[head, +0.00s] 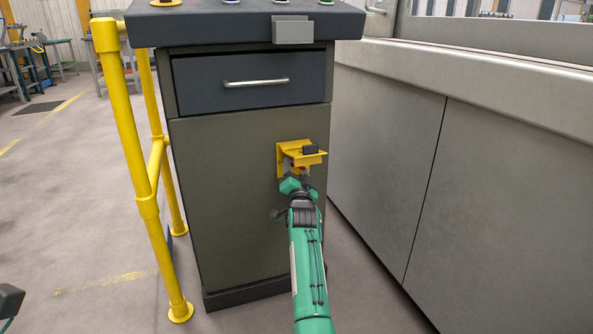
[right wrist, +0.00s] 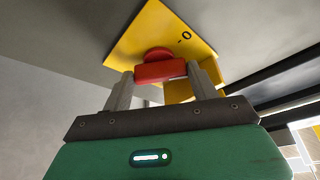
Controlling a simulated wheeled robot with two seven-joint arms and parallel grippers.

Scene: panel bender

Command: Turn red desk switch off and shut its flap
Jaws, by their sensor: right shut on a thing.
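The red switch (right wrist: 160,72) has a bar-shaped red knob on a yellow plate (right wrist: 150,38) marked with a dash and a 0. My right gripper (right wrist: 164,80) has a finger at each end of the knob and is shut on it. In the head view my right gripper (head: 293,184) reaches the cabinet front from below and hides most of the switch. A yellow flap (head: 313,159) with a black block (head: 311,149) sticks out from the cabinet just above my gripper. My left gripper is not seen; only a dark part of my left arm shows at the left edge.
The switch is on the front of a grey desk cabinet (head: 225,190), below a drawer (head: 250,82) with a bar handle. A yellow rail (head: 130,130) stands close on the left. A large grey machine body (head: 400,150) borders the right. The floor in front is clear.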

